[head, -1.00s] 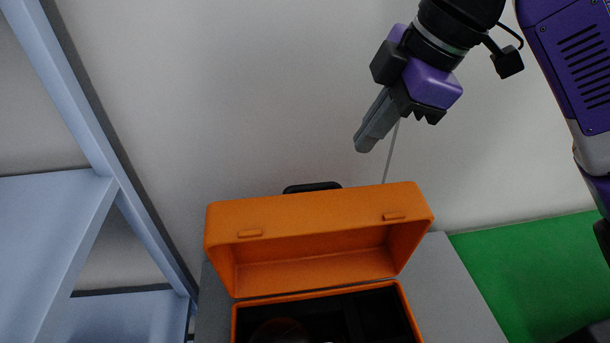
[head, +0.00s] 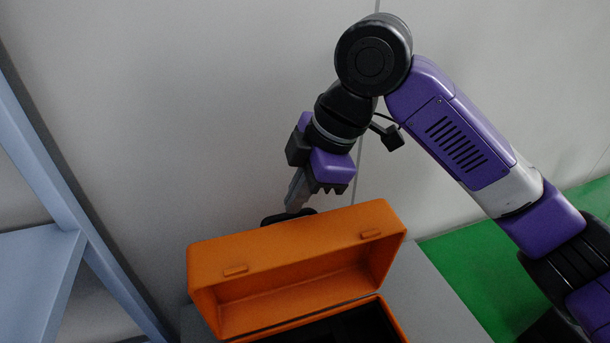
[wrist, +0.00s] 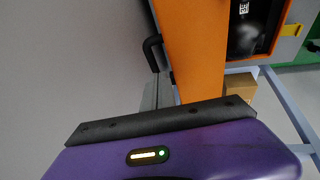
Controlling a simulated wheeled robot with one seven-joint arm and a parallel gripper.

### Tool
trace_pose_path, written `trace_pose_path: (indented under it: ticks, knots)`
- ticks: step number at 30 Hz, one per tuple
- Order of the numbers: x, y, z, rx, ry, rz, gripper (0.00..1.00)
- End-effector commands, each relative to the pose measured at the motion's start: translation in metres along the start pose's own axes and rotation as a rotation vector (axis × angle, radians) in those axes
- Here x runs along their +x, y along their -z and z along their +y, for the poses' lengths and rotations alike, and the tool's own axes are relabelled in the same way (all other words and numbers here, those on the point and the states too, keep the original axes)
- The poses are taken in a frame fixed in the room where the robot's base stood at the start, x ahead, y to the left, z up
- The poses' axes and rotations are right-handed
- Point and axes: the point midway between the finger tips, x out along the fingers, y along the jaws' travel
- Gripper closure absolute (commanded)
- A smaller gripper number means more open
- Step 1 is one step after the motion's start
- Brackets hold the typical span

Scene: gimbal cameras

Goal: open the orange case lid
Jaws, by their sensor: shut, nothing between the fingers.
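The orange case (head: 398,325) has its lid (head: 290,248) raised, with the hollow inside of the lid facing me. A black handle (head: 270,219) shows behind the lid's top edge. My gripper (head: 293,207) points down at the handle, behind the lid, with its fingers shut and empty. In the wrist view, the grey fingers (wrist: 160,92) lie beside the lid's orange outer face (wrist: 190,45), close to the black handle (wrist: 151,52). I cannot tell whether they touch it. The case's lower part is mostly cut off in the head view.
The case stands on a grey surface (head: 440,305). A pale wall is close behind it. A blue-grey shelf frame (head: 60,200) stands at the left, and a green area (head: 470,270) lies to the right. A dark round item (wrist: 250,35) shows inside the case in the wrist view.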

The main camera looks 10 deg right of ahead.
Motion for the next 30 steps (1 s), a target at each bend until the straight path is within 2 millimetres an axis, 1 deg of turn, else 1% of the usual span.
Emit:
trace_pose_path:
  ticks: [3,7,19,23,27,30]
  knots:
    - [0.013,0.000,0.000,0.001,0.000,0.000,1.00]
    - [0.021,0.000,0.000,0.001,0.000,0.001,1.00]
    - [0.024,0.000,0.001,0.001,-0.001,0.001,1.00]
    - [0.031,-0.001,0.013,0.004,0.000,0.002,1.00]
    - [0.046,-0.003,0.033,0.004,0.002,0.002,1.00]
    - [0.056,-0.005,0.044,0.004,0.001,0.003,1.00]
